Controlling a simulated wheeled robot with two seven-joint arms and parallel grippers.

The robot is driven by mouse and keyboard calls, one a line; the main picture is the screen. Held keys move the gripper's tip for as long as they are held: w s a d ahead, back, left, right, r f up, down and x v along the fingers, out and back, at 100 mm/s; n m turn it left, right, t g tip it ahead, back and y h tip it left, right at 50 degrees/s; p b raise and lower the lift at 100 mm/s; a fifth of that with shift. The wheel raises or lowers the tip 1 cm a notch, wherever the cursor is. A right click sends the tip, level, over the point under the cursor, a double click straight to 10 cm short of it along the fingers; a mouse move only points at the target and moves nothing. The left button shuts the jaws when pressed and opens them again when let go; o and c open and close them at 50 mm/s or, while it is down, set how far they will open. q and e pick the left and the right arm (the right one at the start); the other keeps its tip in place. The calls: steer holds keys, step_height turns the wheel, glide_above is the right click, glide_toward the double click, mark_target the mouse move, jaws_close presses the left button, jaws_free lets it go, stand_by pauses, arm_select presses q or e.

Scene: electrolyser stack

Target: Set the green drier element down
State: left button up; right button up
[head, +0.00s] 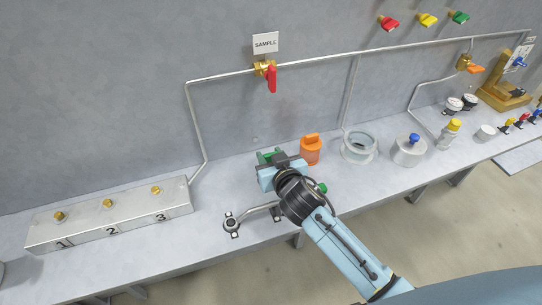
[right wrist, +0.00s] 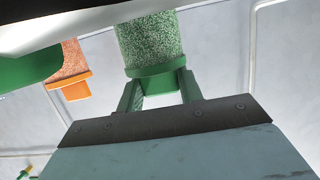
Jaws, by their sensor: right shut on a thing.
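The green drier element (right wrist: 152,42) is a cylinder of green and white grains with a green cap and tab. My right gripper (right wrist: 161,88) is shut on its tab in the right wrist view. In the head view only a bit of green (head: 265,156) shows past my right gripper (head: 273,162), which is over the bench; my gripper hides the rest. I cannot tell whether the element touches the bench. An orange element (head: 311,150) stands just right of it, and shows in the right wrist view (right wrist: 72,68). My left gripper is not in view.
The bench (head: 225,180) is clear left of my gripper, up to a metal block (head: 110,217) numbered 1 to 3. An open round housing (head: 359,146) and a blue-knobbed canister (head: 409,151) stand to the right. A pivoted metal arm (head: 258,211) lies below my gripper.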

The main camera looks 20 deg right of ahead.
steer(key=shift+f, duration=0.15)
steer(key=o, duration=1)
steer(key=shift+o, duration=0.2)
steer(key=shift+s+r, duration=0.15)
steer(key=shift+r, duration=0.1)
steer(key=v, duration=1.1)
steer(key=shift+s, duration=0.3)
steer(key=shift+r, duration=0.15)
